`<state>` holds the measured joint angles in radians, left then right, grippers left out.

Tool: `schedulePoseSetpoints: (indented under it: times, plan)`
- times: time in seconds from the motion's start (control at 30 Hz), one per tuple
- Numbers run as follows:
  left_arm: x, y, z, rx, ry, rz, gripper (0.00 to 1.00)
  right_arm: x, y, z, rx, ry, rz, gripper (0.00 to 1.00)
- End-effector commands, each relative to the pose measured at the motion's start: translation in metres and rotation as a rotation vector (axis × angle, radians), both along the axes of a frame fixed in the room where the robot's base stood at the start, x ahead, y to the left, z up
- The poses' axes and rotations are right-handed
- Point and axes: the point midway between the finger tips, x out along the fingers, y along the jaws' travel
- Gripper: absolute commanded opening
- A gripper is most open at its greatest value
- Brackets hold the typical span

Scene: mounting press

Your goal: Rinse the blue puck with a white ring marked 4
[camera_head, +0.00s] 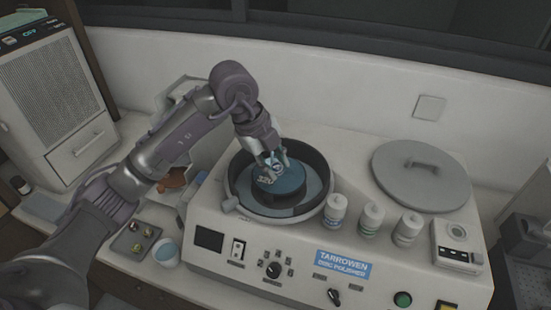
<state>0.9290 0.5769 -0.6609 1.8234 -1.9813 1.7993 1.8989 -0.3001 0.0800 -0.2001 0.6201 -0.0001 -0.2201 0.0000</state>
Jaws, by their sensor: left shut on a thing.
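My left gripper (269,166) comes in from the left and reaches down into the round bowl of the disc polisher (308,262). It is shut on a small blue puck (276,171) with pale marks, mostly hidden by the fingers. The puck is low over the blue disc (290,186) in the bowl. I cannot tell whether it touches the disc, and its number cannot be read. My right gripper is out of view.
Three small bottles (371,218) stand on the polisher beside the bowl. A round grey lid (422,180) lies at the right. Left of the polisher are a dark tray (122,243) with small pieces and a cup with blue contents (166,254). The wall is close behind.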

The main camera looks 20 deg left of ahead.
Motion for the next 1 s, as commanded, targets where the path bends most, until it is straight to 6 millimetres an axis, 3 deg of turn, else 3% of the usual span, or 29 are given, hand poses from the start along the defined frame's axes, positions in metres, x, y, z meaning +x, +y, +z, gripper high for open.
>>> schedulePoseSetpoints:
  times: [1.0]
  plan:
    - [-0.010, 0.000, 0.009, -0.045, 0.264, 0.000, 0.00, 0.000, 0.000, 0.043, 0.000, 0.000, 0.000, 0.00]
